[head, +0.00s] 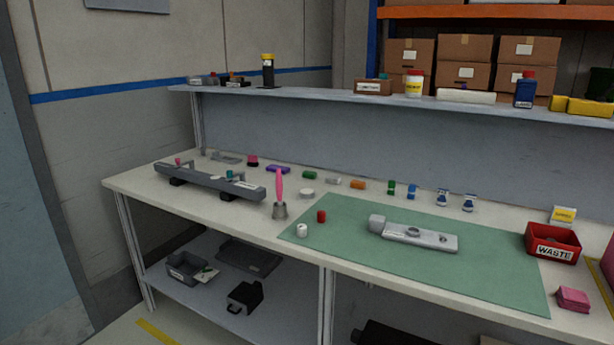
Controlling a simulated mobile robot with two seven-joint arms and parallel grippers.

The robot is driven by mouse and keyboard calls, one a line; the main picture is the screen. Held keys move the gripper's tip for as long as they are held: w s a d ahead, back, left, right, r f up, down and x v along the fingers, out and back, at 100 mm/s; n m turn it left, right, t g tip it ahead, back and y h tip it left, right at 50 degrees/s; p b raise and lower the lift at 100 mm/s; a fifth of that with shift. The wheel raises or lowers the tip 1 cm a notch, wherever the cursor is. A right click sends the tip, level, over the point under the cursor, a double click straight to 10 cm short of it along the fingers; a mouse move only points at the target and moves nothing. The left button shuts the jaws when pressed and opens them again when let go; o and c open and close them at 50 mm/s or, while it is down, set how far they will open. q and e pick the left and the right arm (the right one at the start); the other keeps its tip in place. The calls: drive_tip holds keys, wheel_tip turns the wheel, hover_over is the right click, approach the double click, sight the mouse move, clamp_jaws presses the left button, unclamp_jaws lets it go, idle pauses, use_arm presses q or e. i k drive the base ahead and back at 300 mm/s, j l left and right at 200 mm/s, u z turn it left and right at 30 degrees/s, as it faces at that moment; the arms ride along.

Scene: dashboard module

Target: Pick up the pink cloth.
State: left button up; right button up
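A folded pink block that looks like the pink cloth (573,299) lies at the right front of the white workbench (130,187), just right of the green mat (340,245). It rests flat, and nothing covers it. Neither of my grippers is in view.
A red waste bin (553,243) stands behind the cloth, near a small yellow-and-white box (563,215). A larger pink item (608,262) is cut off at the right edge. A grey module (412,234) lies on the mat. A pink-handled tool (279,188) stands upright further left.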

sight(574, 301)
drive_tip(key=z, duration=1.5)
